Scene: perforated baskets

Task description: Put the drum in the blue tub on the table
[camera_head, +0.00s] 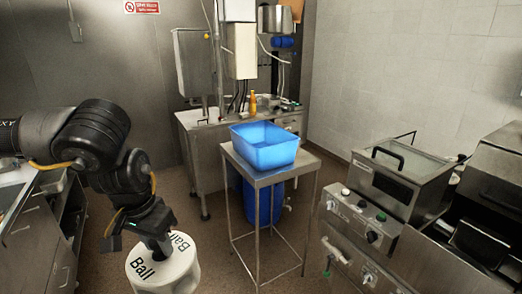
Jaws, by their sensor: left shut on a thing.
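A white drum (180,277) with the word "Ball" printed on it is at the bottom left, cut off by the picture's lower edge. My left gripper (160,245) is shut on the top of the drum; the fingertips are hard to make out. A blue tub (267,154), open at the top, stands on a small metal table (240,165) in the middle. The drum and left gripper are left of the table and nearer to me, apart from the tub. My right gripper is not in view.
A counter (40,240) runs along the left edge. Fryers (385,190) stand on the right. A blue container (263,205) stands under the table. Behind are a steel bench (205,120) and an orange bottle (252,103). Floor is clear between drum and table.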

